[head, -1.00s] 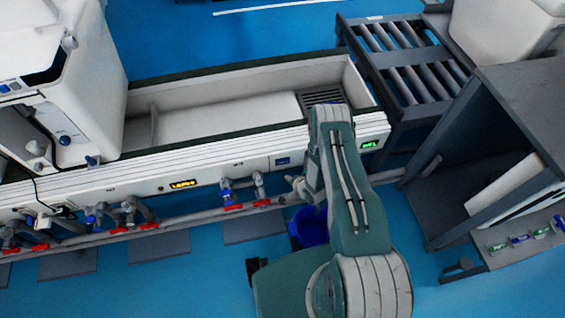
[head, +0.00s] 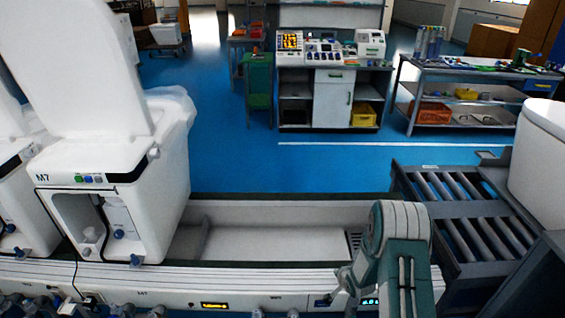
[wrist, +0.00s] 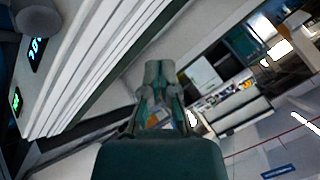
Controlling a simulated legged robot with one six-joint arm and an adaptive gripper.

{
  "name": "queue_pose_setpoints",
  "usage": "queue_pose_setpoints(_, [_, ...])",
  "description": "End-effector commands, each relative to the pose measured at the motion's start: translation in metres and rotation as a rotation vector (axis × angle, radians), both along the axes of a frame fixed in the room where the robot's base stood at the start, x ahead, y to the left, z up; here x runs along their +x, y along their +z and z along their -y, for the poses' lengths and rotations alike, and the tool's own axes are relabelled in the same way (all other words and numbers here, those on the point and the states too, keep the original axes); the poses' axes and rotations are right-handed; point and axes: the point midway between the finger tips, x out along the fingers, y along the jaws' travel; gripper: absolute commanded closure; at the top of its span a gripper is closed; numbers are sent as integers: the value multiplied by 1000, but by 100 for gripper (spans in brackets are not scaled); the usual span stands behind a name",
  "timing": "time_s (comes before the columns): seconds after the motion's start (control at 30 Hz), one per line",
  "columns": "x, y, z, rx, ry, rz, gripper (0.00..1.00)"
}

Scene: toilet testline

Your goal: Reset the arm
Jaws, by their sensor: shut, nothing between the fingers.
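My arm (head: 400,250), grey-green with pale joint covers, stands at the bottom right of the head view, in front of the long white testline bench. My gripper (wrist: 160,72) shows in the middle of the wrist view. Its fingertips are together and nothing is held between them. In the head view I cannot clearly make out the fingers. The wrist view is tilted, with the bench's ribbed white edge (wrist: 95,70) at its left and open room beyond.
A white toilet unit marked M7 (head: 120,190) stands on the bench (head: 270,240) at the left. A roller conveyor (head: 465,220) lies right of my arm, with a white tank (head: 540,150) beyond. A workstation (head: 333,95) and a parts table (head: 470,90) stand behind open blue floor.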

Motion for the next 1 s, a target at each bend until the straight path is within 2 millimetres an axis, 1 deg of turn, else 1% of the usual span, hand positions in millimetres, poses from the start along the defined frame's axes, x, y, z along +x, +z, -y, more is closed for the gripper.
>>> queue_pose_setpoints(0.03, [5,23,2,-28,9,4,100])
queue_pose_setpoints(0.1, [8,49,4,-66,20,1,100])
queue_pose_setpoints(0.27, [7,106,7,-147,47,-12,100])
queue_pose_setpoints(0.4, [0,156,8,-211,71,-26,100])
queue_pose_setpoints(0.47, [-5,176,8,-236,80,-34,100])
queue_pose_setpoints(0.5, [-9,189,8,-252,86,-38,100])
queue_pose_setpoints(0.57, [-15,209,7,-275,98,-45,100])
queue_pose_setpoints(0.6, [-20,222,7,-290,105,-50,100])
queue_pose_setpoints(0.77, [-45,269,3,-344,137,-71,100])
queue_pose_setpoints(0.8, [-52,281,2,-355,144,-76,100])
queue_pose_setpoints(0.87, [-63,297,2,-370,156,-84,100])
queue_pose_setpoints(1.0, [-92,333,-1,-405,191,-102,100])
